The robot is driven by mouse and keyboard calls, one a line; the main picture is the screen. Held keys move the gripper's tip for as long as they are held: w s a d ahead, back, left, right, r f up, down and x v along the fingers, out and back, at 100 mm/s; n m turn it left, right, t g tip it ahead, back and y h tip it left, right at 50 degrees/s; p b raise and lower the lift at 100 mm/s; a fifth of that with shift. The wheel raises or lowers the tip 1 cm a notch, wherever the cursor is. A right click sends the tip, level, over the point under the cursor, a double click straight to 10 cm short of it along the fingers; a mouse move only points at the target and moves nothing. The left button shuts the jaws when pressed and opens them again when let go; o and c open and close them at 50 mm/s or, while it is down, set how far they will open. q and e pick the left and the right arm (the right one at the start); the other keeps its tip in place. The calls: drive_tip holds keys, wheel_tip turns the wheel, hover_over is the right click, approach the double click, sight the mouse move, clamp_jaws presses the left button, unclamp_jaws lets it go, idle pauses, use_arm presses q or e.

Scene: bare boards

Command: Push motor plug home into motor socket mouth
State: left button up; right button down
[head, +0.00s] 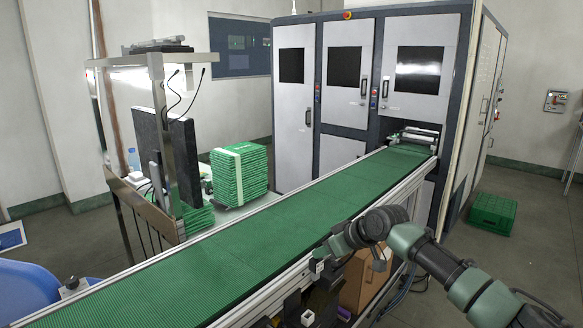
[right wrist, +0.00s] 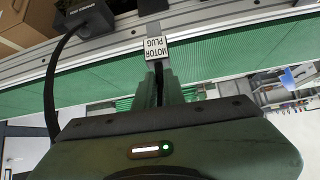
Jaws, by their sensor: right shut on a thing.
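The motor plug (right wrist: 155,50) is a small block with a white face lettered "MOTOR PLUG". In the right wrist view it sits at the tips of my right gripper (right wrist: 158,82), which is shut on it. In the head view the right gripper (head: 325,256) is at the near side rail of the conveyor, with the plug's white label (head: 318,267) at its tip. A grey piece (right wrist: 150,27) lies just beyond the plug against the rail; I cannot tell whether they touch. I cannot make out the motor socket mouth for certain. My left gripper is not in view.
A black box (right wrist: 85,18) with a thick black cable (right wrist: 49,85) is beside the plug. The green conveyor belt (head: 230,250) is bare. A cardboard box (head: 365,280) is below the rail. A green crate (head: 492,213) is on the floor at right.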

sight(319, 275)
drive_tip(key=w+b, duration=0.1)
drive_tip(key=w+a+b, duration=0.1)
drive_tip(key=w+f+n+b, duration=0.1)
drive_tip(key=shift+w+a+g+y, duration=0.15)
drive_tip(key=shift+a+g+y, duration=0.15)
drive_tip(key=shift+a, duration=0.05)
wheel_tip(319, 275, down, 11)
drive_tip(key=b, duration=0.5)
drive_tip(key=shift+d+r+b, duration=0.1)
drive_tip(key=shift+r+b, duration=0.1)
drive_tip(key=shift+b, duration=0.2)
